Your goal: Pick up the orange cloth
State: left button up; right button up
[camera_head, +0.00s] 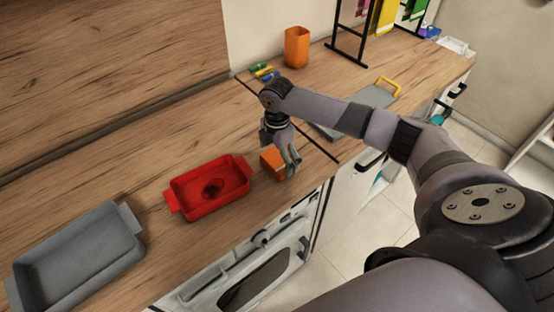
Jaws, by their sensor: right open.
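The orange cloth (270,160) shows as a small, block-like orange piece on the wooden counter, right of the red tray and near the counter's front edge. My right gripper (284,158) is open and points down right over the cloth's right side. Its fingers hide part of the cloth. I cannot tell whether they touch it. My left gripper is not in view.
A red tray (183,198) and a grey tray (125,217) stand to the left on the counter (130,165). An orange cup (296,47) and small colored items (264,72) are behind. A grey board with a yellow handle (388,84) lies to the right, partly behind my arm.

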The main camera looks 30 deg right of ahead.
aim_at(277, 159)
jog(key=shift+f, duration=0.3)
jog(key=shift+s, duration=0.1)
jog(key=shift+c, duration=0.4)
jog(key=c, duration=1.1)
jog(key=shift+r, duration=0.1)
notch_tip(277, 159, up, 20)
jog(key=b, duration=0.3)
